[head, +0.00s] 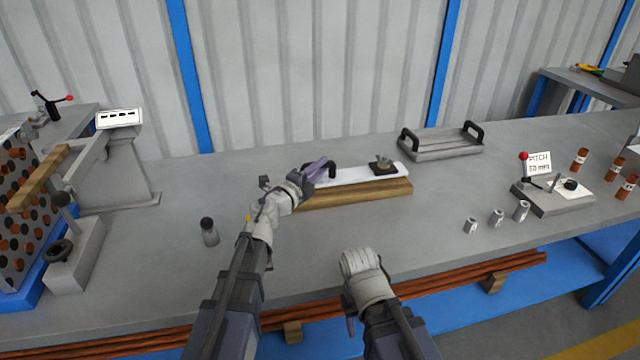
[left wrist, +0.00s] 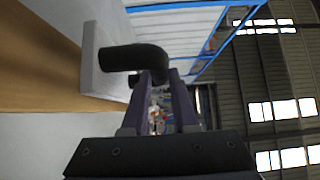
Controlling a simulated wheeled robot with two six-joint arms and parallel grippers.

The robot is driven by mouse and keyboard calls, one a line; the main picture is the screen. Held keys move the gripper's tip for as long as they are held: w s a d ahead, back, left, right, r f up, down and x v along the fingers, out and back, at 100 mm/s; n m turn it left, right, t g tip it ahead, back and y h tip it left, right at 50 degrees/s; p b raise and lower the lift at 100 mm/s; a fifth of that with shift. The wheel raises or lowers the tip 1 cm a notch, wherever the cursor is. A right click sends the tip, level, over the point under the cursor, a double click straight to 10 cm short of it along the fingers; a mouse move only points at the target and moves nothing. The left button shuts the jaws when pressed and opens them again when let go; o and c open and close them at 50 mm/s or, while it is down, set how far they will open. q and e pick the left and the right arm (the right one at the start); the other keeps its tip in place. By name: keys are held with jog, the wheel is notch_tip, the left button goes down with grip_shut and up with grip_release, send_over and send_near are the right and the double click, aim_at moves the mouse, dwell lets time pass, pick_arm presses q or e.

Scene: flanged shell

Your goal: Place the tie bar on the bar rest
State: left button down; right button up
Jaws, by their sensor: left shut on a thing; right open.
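A long white bar (head: 350,174) with a black handle (head: 332,170) at its left end lies along a wooden block (head: 365,193); I take it for the tie bar. My left gripper (head: 320,168) is shut on that handle, and the left wrist view shows the dark jaws (left wrist: 160,100) at the curved black handle (left wrist: 135,58). The bar's white end (left wrist: 90,60) is beside the wood there. I cannot tell for certain which piece is the bar rest. My right gripper (head: 351,326) is low near the front edge, mostly hidden, and empty.
A grey tray-like piece (head: 440,145) with two black handles stands behind right. The bench's front middle is clear.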

aim_at(320, 182)
pick_arm(q)
jog(key=shift+f+b, duration=1.75)
jog(key=shift+f, duration=0.05)
jog(key=shift+f, duration=0.1)
jog(key=c, duration=0.7)
grip_release()
jog(key=shift+r, duration=0.2)
jog(key=v, duration=1.2)
